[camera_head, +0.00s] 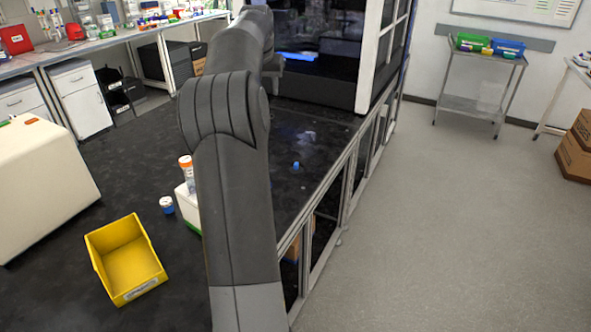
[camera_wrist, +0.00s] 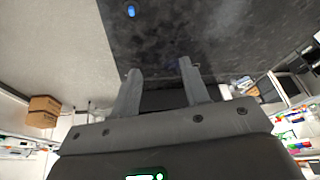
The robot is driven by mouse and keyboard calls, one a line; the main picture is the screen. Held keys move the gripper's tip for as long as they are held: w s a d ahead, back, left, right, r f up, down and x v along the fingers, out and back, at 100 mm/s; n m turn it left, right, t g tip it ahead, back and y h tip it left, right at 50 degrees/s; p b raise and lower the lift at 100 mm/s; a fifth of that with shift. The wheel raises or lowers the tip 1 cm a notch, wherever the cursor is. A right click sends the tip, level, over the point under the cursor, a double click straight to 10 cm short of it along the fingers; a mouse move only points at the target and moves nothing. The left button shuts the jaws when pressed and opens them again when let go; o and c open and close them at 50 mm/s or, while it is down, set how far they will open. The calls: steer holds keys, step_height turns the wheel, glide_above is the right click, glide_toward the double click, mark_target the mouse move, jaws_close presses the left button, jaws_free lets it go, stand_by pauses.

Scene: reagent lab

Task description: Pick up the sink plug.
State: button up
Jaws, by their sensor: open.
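A small blue object (camera_head: 296,165), which I take to be the sink plug, sits alone on the black bench top (camera_head: 318,137), right of my arm in the head view. It also shows as a small blue spot near the top edge of the wrist view (camera_wrist: 131,11). My gripper (camera_wrist: 159,67) is open, with its two fingers apart and nothing between them. The plug lies beyond the fingertips, apart from them. In the head view my arm hides most of my gripper.
A yellow bin (camera_head: 128,262), a blue-and-white small container (camera_head: 167,205) and an orange-capped bottle (camera_head: 186,167) stand left of my arm. A glass-fronted cabinet (camera_head: 372,55) stands at the back of the bench. The bench top around the plug is clear up to its right edge.

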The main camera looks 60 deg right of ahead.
steer(key=s+d+f+m+g, duration=0.1)
steer(key=s+d+f, duration=0.1)
steer(key=d, duration=0.2)
steer(key=s+d+f+m, duration=0.1)
steer(key=s+d+f, duration=0.1)
steer(key=s+d, duration=0.15)
glide_toward(296, 164)
steer(key=x, duration=0.3)
steer(key=shift+s+a+f, duration=0.15)
steer(key=shift+s+f, duration=0.1)
steer(key=shift+s, duration=0.05)
steer(key=shift+w+d+x, duration=0.15)
steer(key=shift+x, duration=1.35)
steer(key=shift+w+d+x, duration=0.1)
steer(key=shift+w+x, duration=0.1)
steer(key=shift+x, duration=1.35)
steer(key=shift+r, duration=0.15)
steer(key=shift+c, duration=0.3)
jaws_close()
